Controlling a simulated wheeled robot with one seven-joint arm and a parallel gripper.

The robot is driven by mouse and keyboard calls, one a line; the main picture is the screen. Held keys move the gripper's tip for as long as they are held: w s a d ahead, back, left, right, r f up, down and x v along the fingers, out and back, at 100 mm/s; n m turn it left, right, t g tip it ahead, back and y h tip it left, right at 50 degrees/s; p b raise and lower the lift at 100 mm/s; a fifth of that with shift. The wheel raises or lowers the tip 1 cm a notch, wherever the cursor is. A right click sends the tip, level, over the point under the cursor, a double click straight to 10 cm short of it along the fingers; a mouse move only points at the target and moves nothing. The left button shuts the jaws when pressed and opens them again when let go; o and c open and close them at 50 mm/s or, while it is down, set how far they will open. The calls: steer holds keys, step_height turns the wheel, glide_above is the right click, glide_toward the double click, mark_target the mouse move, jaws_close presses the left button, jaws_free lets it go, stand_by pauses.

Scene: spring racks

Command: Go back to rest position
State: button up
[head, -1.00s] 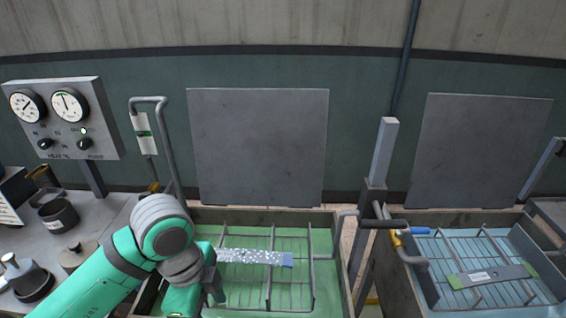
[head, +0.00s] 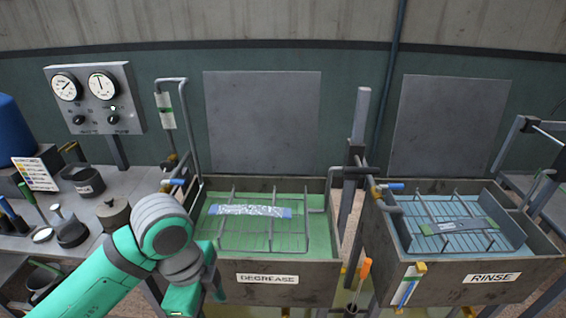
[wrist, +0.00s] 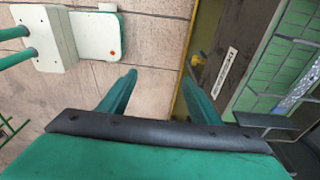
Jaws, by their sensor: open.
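My arm folds low in the head view, over the front left corner of the green degrease tank (head: 318,275). My gripper (wrist: 160,92) shows in the wrist view, its two fingers apart with nothing between them. It is over bare floor, beside the tank wall. In the head view the fingertips are mostly hidden by my arm or cut off by the bottom edge.
A speckled bar with blue ends (head: 250,210) lies on the rack in the degrease tank. A grey bar with green ends (head: 458,227) lies in the rinse tank (head: 440,278). The left bench (head: 50,245) holds pots and tools. Tiled floor (wrist: 150,50) is open.

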steer(key=w+d+r+n+t+h, duration=0.3)
steer(key=w+d+n+t+h, duration=0.35)
steer(key=d, duration=0.65)
steer(key=w+d+r+n+t+h, duration=0.3)
steer(key=w+d+n+t+h, duration=0.15)
steer(key=w+d+t, duration=0.65)
steer(key=s+a+f+n+y, duration=0.2)
steer(key=s+f+n+y, duration=0.4)
steer(key=f, duration=0.4)
steer(key=s+a+f+n+y, duration=0.1)
steer(key=s+f+n+y, duration=0.45)
steer(key=s+f, duration=0.3)
steer(key=s+a+f+m+g, duration=0.1)
steer(key=s+a+f+m, duration=0.1)
steer(key=s, duration=1)
steer(key=s+a+f+m+g, duration=0.1)
steer(key=s+a+f, duration=0.3)
steer(key=s, duration=0.8)
steer(key=shift+a+m+y, duration=0.45)
steer(key=shift+a, duration=0.05)
